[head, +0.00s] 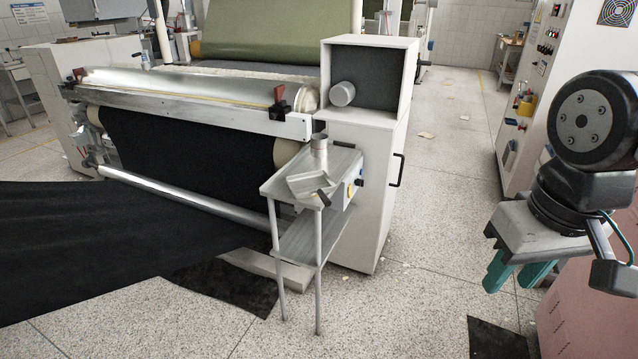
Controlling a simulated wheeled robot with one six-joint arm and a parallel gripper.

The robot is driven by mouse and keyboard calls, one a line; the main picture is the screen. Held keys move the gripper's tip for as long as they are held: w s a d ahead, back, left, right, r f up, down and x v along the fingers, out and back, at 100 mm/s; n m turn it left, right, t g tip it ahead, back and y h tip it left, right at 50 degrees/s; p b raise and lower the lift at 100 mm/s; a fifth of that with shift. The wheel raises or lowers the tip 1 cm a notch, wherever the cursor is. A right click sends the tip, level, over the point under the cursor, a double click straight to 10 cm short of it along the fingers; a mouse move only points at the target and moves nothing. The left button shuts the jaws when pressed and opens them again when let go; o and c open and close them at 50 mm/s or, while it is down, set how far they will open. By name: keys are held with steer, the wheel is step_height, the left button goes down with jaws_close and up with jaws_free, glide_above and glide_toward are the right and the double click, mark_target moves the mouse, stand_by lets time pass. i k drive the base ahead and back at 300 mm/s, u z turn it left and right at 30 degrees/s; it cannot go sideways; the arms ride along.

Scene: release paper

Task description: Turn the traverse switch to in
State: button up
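My gripper (516,276) hangs at the right of the head view with its two teal fingers pointing down and apart. Nothing shows between them. A small grey box with a yellow round control (350,190) and a dark part is on the machine's side, just behind the small metal table. A tall white cabinet (545,90) at the upper right carries several small buttons and switches (549,35). No label is readable, so I cannot tell which control is the traverse switch. My gripper is well away from the grey box and in front of the cabinet.
A large machine (200,92) with black cloth (120,240) fills the left and middle. A metal table (318,175) holding a metal cup (319,150) stands before its white housing (368,225). A pink stack (590,310) is below my arm. Speckled floor (430,240) lies open between.

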mark_target(359, 182)
steer(key=u, duration=0.45)
steer(key=i, duration=1.4)
steer(key=z, duration=0.55)
steer(key=i, duration=0.35)
steer(key=z, duration=0.25)
